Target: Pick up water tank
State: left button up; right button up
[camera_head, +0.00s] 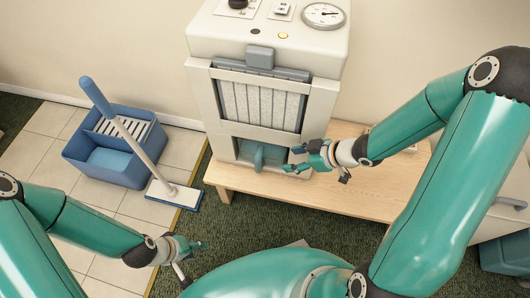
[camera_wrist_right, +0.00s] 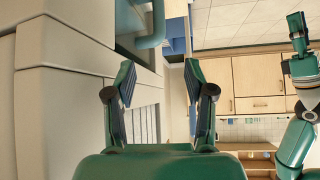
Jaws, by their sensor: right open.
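The water tank (camera_head: 262,156) sits in the low opening of a cream machine (camera_head: 215,110), with its blue-teal handle facing out. The handle also shows at the top of the right wrist view (camera_wrist_right: 154,28), partly cut off by the frame edge. My right gripper (camera_head: 297,160) is open and empty, just right of the tank opening and apart from the handle. In the right wrist view its two fingers (camera_wrist_right: 160,85) stand wide apart with nothing between them. My left gripper (camera_head: 193,248) hangs low over the green carpet, far from the machine, and its finger gap is unclear.
The machine stands on a low wooden bench (camera_head: 300,191), with bare wood to its right under my right arm. A blue mop bucket (camera_head: 97,172) and a mop (camera_head: 140,150) stand on tiles at left. Wooden cabinets (camera_wrist_right: 260,75) show in the right wrist view.

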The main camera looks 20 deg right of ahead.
aim_at(258, 162)
jog(key=shift+b+x, duration=3.95)
jog(key=shift+x, duration=4.5)
jog(key=shift+d+f, duration=0.1)
jog(key=shift+d, duration=0.1)
jog(key=shift+s, duration=0.1)
grip_shut()
